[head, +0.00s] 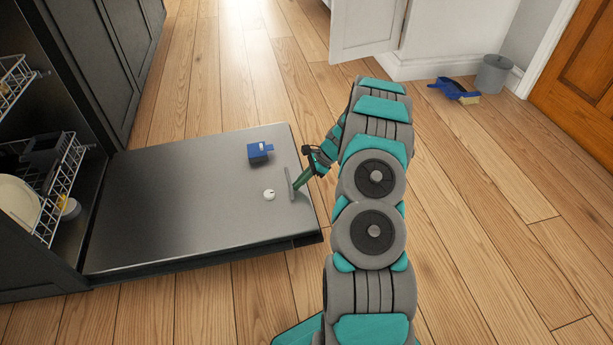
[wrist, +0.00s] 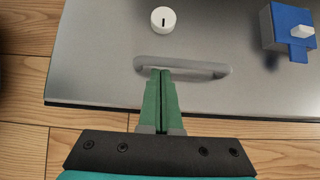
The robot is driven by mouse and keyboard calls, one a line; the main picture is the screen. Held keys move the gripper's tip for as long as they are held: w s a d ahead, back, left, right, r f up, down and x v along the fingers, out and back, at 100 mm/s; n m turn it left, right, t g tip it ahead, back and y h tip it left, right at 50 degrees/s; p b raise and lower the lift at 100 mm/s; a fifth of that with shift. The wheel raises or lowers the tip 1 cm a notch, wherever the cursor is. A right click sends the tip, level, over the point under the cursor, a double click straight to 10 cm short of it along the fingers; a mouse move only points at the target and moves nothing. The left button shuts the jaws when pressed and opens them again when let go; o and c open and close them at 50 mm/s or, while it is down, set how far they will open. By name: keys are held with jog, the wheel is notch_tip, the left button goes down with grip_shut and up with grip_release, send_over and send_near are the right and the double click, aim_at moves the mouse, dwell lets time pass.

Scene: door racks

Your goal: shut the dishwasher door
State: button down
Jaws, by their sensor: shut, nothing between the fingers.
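The dishwasher door (head: 180,200) is folded down, its grey metal inner face up and lying roughly level above the floor. It also fills much of the wrist view (wrist: 100,55). Near its outer edge is a grey bar handle (head: 290,184), also in the wrist view (wrist: 215,68). My gripper (head: 296,184) is over that edge, with green fingers closed together (wrist: 160,73) and their tips at the handle's middle. I cannot tell whether they touch it. Nothing shows between the fingers. A white round knob (head: 269,194) and a blue box (head: 260,152) are on the door.
The dishwasher's lower rack (head: 70,170) and upper rack (head: 14,82) are inside at the left, with dishes in the lower one. A white cabinet door (head: 365,28) stands open at the back. A blue dustpan (head: 450,88) and grey bin (head: 492,74) are far right. The wooden floor is otherwise clear.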

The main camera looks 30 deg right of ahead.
jog(key=shift+w+a+f, duration=0.1)
jog(key=shift+a+f, duration=0.25)
jog(key=shift+f, duration=0.1)
jog(key=shift+r, duration=0.15)
